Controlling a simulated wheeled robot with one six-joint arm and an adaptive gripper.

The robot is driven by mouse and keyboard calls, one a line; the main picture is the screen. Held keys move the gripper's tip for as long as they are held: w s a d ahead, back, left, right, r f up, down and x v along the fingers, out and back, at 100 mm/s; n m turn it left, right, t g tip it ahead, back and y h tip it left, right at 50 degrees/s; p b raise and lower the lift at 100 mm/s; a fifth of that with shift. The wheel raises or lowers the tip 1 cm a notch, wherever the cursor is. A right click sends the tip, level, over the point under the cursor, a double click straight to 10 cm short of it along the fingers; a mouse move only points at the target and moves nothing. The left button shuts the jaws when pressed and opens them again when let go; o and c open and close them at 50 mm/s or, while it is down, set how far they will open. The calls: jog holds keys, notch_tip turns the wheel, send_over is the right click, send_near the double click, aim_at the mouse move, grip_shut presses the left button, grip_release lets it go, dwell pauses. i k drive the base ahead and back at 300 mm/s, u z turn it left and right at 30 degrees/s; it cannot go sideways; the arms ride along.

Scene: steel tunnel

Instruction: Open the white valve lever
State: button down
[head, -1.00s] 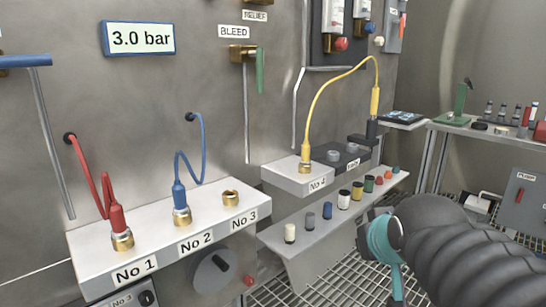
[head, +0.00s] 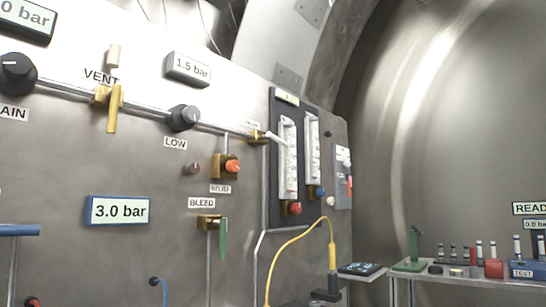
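The white valve lever (head: 276,138) sits on a brass valve (head: 256,138) on the steel wall panel, left of the flow tubes, in the head view. The lever points right and slightly down from the valve, roughly along the line of the pipe. Its tip comes close to the left flow tube, and I cannot tell whether they touch. A small label above the valve is too small to read. My gripper is not in the head view.
A yellow lever (head: 113,108) hangs under VENT, and a green lever (head: 223,238) hangs at BLEED. Black knobs (head: 184,118) and an orange knob (head: 232,166) stick out nearby. A yellow hose (head: 290,239) arches below. A bench (head: 445,274) stands at the right.

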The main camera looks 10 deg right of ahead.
aim_at(268, 135)
jog(key=u, duration=0.5)
jog(key=k, duration=1.1)
jog(key=z, duration=0.2)
jog(key=i, duration=0.65)
jog(key=z, duration=0.5)
jog(key=i, duration=0.95)
jog(key=u, duration=0.3)
